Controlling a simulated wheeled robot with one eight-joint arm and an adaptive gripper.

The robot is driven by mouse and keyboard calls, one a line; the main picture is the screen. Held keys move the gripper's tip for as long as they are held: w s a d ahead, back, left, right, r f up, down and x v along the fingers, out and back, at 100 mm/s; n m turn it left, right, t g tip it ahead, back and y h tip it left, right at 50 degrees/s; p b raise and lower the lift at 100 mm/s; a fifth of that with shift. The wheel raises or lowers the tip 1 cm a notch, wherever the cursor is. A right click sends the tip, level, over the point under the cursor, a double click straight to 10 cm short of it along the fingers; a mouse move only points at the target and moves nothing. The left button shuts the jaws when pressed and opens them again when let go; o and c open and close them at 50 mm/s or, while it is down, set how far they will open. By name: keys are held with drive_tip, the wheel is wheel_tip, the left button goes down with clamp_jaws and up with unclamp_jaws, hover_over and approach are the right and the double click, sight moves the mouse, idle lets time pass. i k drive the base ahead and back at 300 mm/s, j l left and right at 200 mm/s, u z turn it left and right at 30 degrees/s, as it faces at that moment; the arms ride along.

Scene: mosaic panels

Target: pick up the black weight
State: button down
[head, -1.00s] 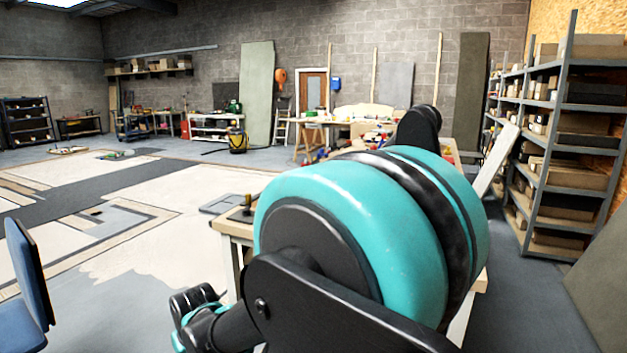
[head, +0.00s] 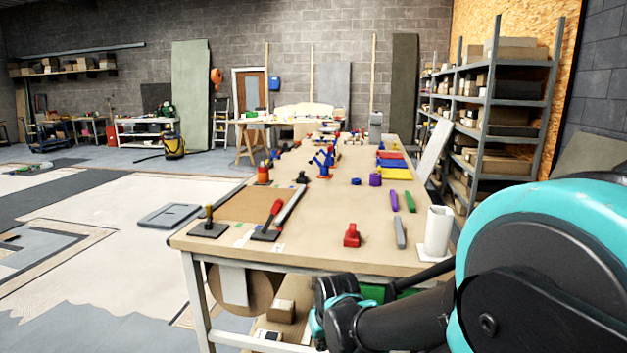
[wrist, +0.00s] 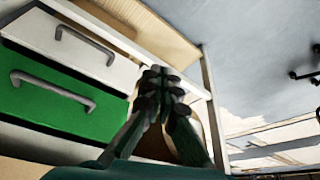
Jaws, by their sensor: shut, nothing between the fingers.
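A small black object (head: 302,178), which looks like the black weight, stands on the long workbench (head: 335,258) in the head view, left of centre and behind the red-handled tool. It is too small to make out in detail. My gripper (wrist: 160,78) shows in the wrist view with its dark fingers together and empty. It is low by the bench, in front of a green drawer (wrist: 60,112) and a white drawer (wrist: 70,38). In the head view my arm comes in from the lower right, below the bench top; the fingertips cannot be made out there. The weight is not in the wrist view.
A black plate with a knob (head: 208,230), a red-handled tool (head: 274,214), a red block (head: 352,236) and a white cylinder (head: 438,231) lie near the bench's front edge. Shelving (head: 500,110) stands at right. Open floor lies to the left.

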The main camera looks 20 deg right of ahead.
sight(302, 179)
drive_tip(key=z, duration=0.25)
drive_tip(key=u, duration=1.4)
drive_tip(key=i+j+u, duration=0.2)
drive_tip(key=i, duration=0.5)
drive_tip(key=i+u, duration=0.2)
drive_tip(key=i, duration=0.5)
drive_tip(key=i+z, duration=0.2)
drive_tip(key=i, duration=0.5)
drive_tip(key=i+z, duration=0.2)
drive_tip(key=i, duration=0.45)
drive_tip(key=i+j+z, duration=0.2)
drive_tip(key=i, duration=0.5)
drive_tip(key=i+l+z, duration=0.15)
drive_tip(key=i+z, duration=0.15)
drive_tip(key=i, duration=0.25)
drive_tip(key=i+z, duration=0.3)
drive_tip(key=i, duration=0.25)
drive_tip(key=i+j+z, duration=0.15)
drive_tip(key=i+z, duration=0.15)
drive_tip(key=i, duration=0.3)
drive_tip(key=i+j+z, duration=0.3)
drive_tip(key=i, duration=0.25)
drive_tip(key=i+z, duration=0.5)
drive_tip(key=i, duration=0.25)
drive_tip(key=i+j+z, duration=0.15)
drive_tip(key=i+z, duration=0.3)
drive_tip(key=i, duration=0.3)
